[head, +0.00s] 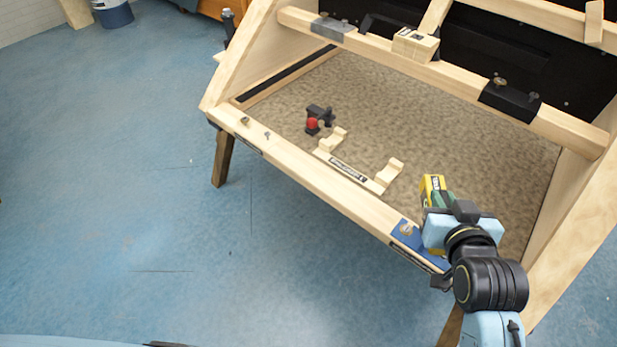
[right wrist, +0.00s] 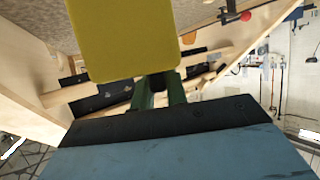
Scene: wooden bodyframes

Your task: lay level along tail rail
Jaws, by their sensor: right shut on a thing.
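My right gripper (head: 440,212) is over the right part of the near wooden rail (head: 322,190), which looks like the tail rail. It is shut on a yellow and green tool (head: 432,186), which looks like the level; I cannot read its marking. The yellow body fills the upper middle of the right wrist view (right wrist: 122,38), with green parts between the jaws (right wrist: 158,92). The tool sticks out beyond the jaws over the frame's inner panel; whether it touches the rail is hidden. My left gripper is not in view.
A wooden cradle with two notched blocks (head: 355,172) sits along the rail's inner side. A black and red clamp-like tool (head: 316,119) lies on the speckled panel (head: 370,105). A blue patch (head: 407,232) is on the rail beside my gripper. The blue floor (head: 130,190) at left is clear.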

